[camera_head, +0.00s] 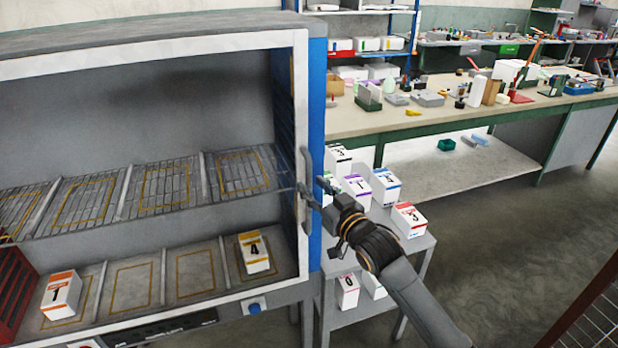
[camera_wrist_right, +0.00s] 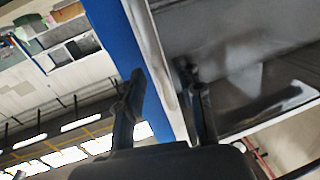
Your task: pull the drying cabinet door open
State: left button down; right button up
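The drying cabinet (camera_head: 318,110) fills the left of the head view, with blue sides. Its door (camera_head: 160,52) has a pale frame around a see-through pane and looks shut. A grey upright handle (camera_head: 307,165) sits on the door's right edge. My right gripper (camera_head: 314,187) is at the handle's lower part, one finger to each side. In the right wrist view the gripper (camera_wrist_right: 162,95) has its fingers apart, with the blue side and pale door frame (camera_wrist_right: 158,60) behind them. Contact with the handle cannot be told. My left gripper is not in view.
Inside are a wire rack (camera_head: 150,188), numbered boxes (camera_head: 255,252) and a red rack (camera_head: 15,285). A small grey cart (camera_head: 415,243) with several boxes stands close right of the cabinet. A long workbench (camera_head: 440,118) runs behind. Floor is free at the right.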

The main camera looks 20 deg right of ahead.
jog(key=shift+x, duration=1.45)
grip_shut()
